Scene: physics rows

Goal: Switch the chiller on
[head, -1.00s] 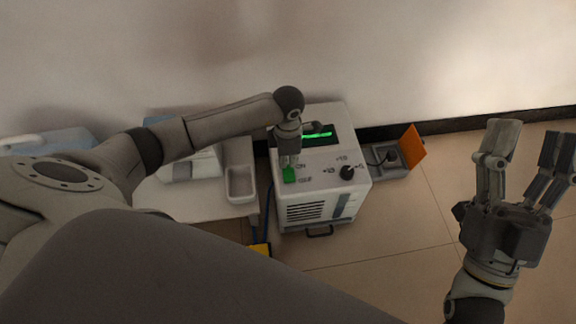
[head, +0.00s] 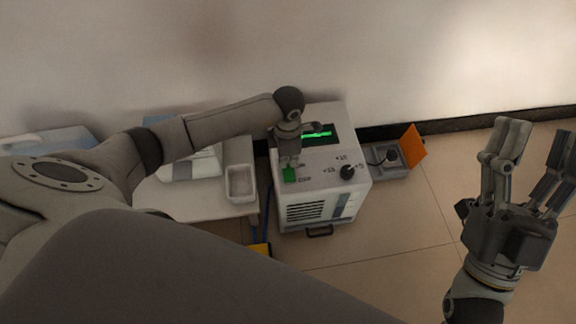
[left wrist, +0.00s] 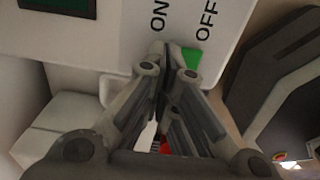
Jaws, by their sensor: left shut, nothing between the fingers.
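The chiller (head: 318,178) is a white box on the floor against the wall. Its top carries a dark display with a lit green bar (head: 317,134), a black knob (head: 347,172) and a green switch (head: 289,174). In the left wrist view the green switch (left wrist: 191,59) lies by the ON and OFF lettering, partly hidden by my fingers. My left gripper (head: 289,161) is shut and empty, fingertips down at the switch; I cannot tell whether they touch it. The closed tips also show in the left wrist view (left wrist: 170,48). My right gripper (head: 536,140) is open and empty, away to the right.
A low white table (head: 210,205) with a small white tray (head: 241,183) stands left of the chiller. A grey device (head: 388,160) with an orange panel (head: 413,146) is to its right. A yellow object (head: 260,250) lies on the floor. Floor in front is clear.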

